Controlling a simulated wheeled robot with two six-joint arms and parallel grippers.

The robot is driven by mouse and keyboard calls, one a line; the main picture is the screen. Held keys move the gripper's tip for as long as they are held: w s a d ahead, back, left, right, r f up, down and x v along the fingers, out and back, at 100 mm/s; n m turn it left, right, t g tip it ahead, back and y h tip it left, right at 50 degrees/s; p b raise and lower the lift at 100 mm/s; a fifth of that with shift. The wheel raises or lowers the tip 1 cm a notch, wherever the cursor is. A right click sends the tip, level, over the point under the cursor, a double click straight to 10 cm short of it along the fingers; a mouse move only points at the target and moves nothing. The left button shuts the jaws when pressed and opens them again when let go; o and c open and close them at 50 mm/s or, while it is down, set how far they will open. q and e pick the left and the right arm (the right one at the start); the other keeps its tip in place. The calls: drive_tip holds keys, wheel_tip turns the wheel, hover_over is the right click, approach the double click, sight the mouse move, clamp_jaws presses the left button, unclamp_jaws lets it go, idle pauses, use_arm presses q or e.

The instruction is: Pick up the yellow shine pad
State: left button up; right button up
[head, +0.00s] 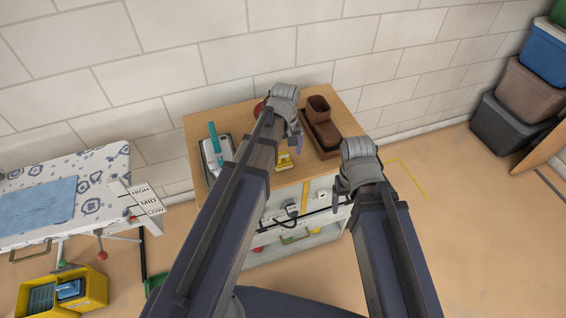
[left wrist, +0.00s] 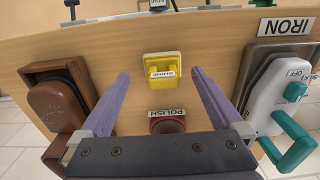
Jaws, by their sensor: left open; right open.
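The yellow shine pad (head: 284,160) sits on the wooden cabinet top (head: 344,103), near its front edge. In the left wrist view the pad (left wrist: 163,66), with a white label, lies ahead between the fingertips and apart from both. My left gripper (head: 290,130) is over the cabinet top, open and empty; its purple fingers also show in the left wrist view (left wrist: 160,76). My right gripper (head: 345,190) is open in front of the cabinet's right side, mostly seen from behind. The pad's far side is partly hidden by the left arm in the head view.
A polish tin (left wrist: 167,123) stands close to the pad. A brown shoe (head: 320,125) is to its right and an iron with a teal handle (head: 214,143) to its left in the head view. An ironing board (head: 100,185) and yellow crate (head: 92,287) are at left.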

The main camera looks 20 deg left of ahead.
sight(283, 156)
use_arm(q)
drive_tip(key=f+b, duration=0.3)
drive_tip(key=shift+w+a+f, duration=0.25)
drive_tip(key=shift+a+f, duration=0.1)
drive_tip(key=shift+f+b, duration=0.55)
drive_tip(key=shift+b, duration=0.05)
drive_tip(key=shift+r, duration=0.1)
drive_tip(key=c, duration=1.3)
wheel_tip(283, 156, up, 10)
drive_tip(key=p, duration=1)
